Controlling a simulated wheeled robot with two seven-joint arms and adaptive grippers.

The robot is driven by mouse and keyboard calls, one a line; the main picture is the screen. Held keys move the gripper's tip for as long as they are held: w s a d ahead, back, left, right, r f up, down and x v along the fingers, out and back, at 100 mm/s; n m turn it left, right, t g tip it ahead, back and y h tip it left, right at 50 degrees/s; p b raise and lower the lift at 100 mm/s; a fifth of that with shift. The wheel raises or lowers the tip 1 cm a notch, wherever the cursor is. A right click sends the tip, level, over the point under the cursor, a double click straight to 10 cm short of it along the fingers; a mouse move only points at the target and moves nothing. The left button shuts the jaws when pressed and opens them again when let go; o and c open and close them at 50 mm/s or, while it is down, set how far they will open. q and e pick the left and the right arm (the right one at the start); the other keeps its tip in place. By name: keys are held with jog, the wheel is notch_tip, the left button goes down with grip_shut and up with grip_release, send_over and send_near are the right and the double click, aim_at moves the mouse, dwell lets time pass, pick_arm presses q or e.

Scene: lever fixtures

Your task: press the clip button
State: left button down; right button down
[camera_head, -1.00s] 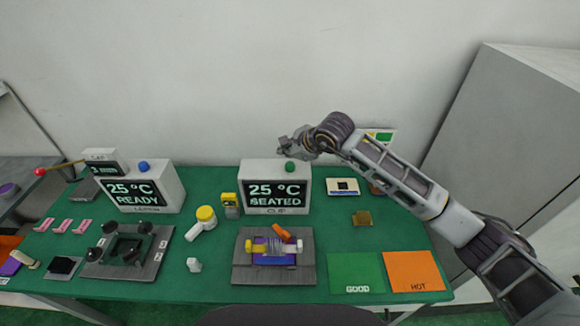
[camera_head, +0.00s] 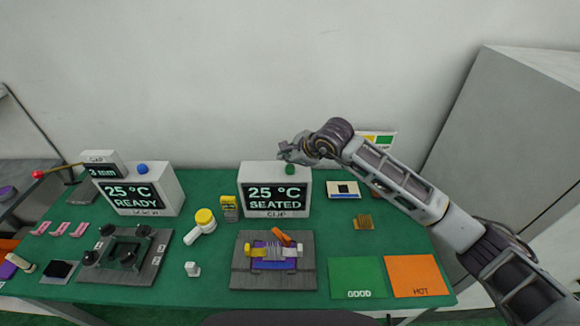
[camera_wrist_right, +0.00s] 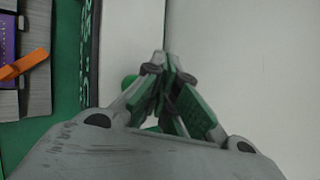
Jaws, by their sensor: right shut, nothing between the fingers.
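The clip station is a white box (camera_head: 248,176) whose screen reads 25 °C SEATED, with CLIP on the label below. Its green button (camera_head: 290,169) is on the box's top. My right gripper (camera_head: 284,152) is shut and empty, just above the button in the head view; I cannot tell whether it touches. In the right wrist view, the shut fingers (camera_wrist_right: 168,62) partly cover the green button (camera_wrist_right: 129,82). In front of the box is a grey clip fixture (camera_head: 241,278) with a purple part and an orange lever (camera_head: 281,237). My left gripper is out of view.
A second white box (camera_head: 168,185) with a blue button (camera_head: 142,168) reads READY at the left. A yellow-and-white tool (camera_head: 203,222) lies between the stations. Green GOOD (camera_head: 356,275) and orange HOT (camera_head: 414,272) pads are at the right. A grey cabinet (camera_head: 510,140) stands beyond.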

aim_at(288, 168)
jog(key=shift+f, duration=0.1)
dwell(0.8)
jog(key=shift+f+b, duration=0.3)
jog(key=shift+b, duration=0.35)
jog(key=shift+f+b, duration=0.65)
jog(key=shift+b, duration=0.05)
dwell(1.5)
jog(key=shift+r, duration=1.05)
jog(key=shift+r, duration=0.15)
jog(key=shift+r+p, duration=0.85)
jog(key=shift+r, duration=1.5)
jog(key=shift+s+f, duration=0.1)
